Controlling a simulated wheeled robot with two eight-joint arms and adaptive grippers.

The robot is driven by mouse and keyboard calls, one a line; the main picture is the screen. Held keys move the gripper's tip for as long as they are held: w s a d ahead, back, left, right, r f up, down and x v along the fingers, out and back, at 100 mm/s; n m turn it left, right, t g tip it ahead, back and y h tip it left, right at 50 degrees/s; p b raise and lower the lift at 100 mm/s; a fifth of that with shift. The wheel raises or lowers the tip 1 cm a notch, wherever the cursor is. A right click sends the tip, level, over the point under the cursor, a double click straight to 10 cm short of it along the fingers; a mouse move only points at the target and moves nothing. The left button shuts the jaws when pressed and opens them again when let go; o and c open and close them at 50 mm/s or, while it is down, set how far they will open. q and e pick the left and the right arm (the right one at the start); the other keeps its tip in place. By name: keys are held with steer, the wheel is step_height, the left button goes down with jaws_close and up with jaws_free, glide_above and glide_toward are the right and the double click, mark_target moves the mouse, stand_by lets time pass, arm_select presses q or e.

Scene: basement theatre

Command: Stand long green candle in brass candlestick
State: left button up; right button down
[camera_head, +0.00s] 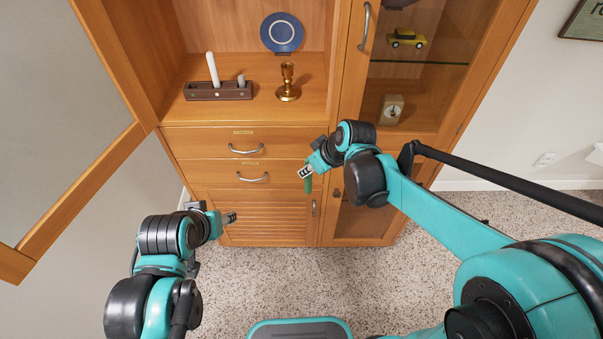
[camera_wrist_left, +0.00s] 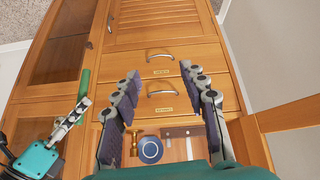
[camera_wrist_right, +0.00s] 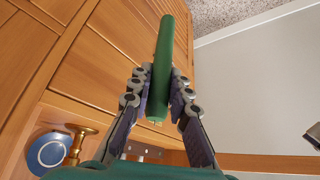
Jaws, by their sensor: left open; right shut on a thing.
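The brass candlestick (camera_head: 288,84) stands upright on the cabinet shelf, in front of a blue plate. It also shows in the left wrist view (camera_wrist_left: 134,141) and in the right wrist view (camera_wrist_right: 78,143). My right gripper (camera_head: 306,172) is shut on the long green candle (camera_wrist_right: 163,68), in front of the drawers, lower than the shelf and a little right of the candlestick. In the head view only a short green piece (camera_head: 308,185) of the candle shows below the fingers. My left gripper (camera_head: 230,218) is open and empty in front of the louvred panel, at lower left.
A dark wooden holder (camera_head: 218,91) with a tall white candle (camera_head: 213,70) and a short grey one stands on the shelf left of the candlestick. A blue plate (camera_head: 282,33) stands behind. Glass-doored shelves on the right hold a yellow toy car (camera_head: 407,38) and a small clock (camera_head: 392,109).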

arm_select(q)
steer(key=w+d+n+g+h, duration=0.2)
steer(key=w+d+n+h, duration=0.3)
steer(key=n, duration=0.4)
steer(key=n+g+h, duration=0.3)
steer(key=n+h, duration=0.3)
steer(key=n, duration=0.4)
glide_toward(311, 182)
steer(key=x, duration=1)
steer(key=shift+w+f, duration=0.35)
jaws_close()
arm_select(e)
steer(key=shift+w, duration=0.1)
steer(key=c, duration=1.3)
jaws_free()
steer(key=shift+c, duration=0.2)
